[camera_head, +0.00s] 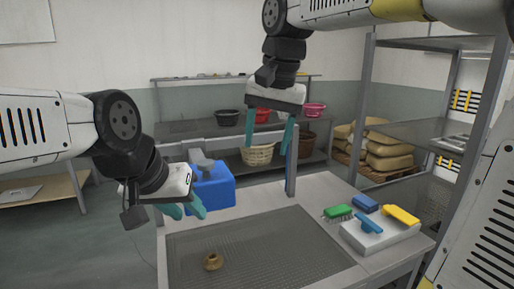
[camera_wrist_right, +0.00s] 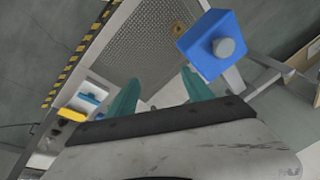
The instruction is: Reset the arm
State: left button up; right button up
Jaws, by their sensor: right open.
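My right gripper (camera_head: 269,142) hangs fingers down above the far side of the workbench, its two teal fingers apart with nothing between them. In the right wrist view its fingers (camera_wrist_right: 160,95) are also spread and empty. My left gripper (camera_head: 188,211) is at the left, near the front of the blue container, with its teal fingertips a little apart and no object seen between them. A small brass-coloured part (camera_head: 213,262) sits on the grey mesh surface (camera_head: 285,250) of the bench, below and apart from both grippers.
A blue container (camera_head: 213,188) with a grey cap stands at the bench's back left. A white tray (camera_head: 378,238) at the right holds brushes, with a green brush (camera_head: 338,212) beside it. A post (camera_head: 291,165) rises at the back edge. Shelving (camera_head: 362,110) stands right.

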jog(key=s+d+f+n+t, duration=0.2)
jog(key=s+d+f+t, duration=0.1)
jog(key=s+d+f, duration=0.8)
jog(key=shift+d+t+y, duration=0.3)
jog(key=shift+d+t, duration=0.1)
jog(key=shift+d, duration=0.4)
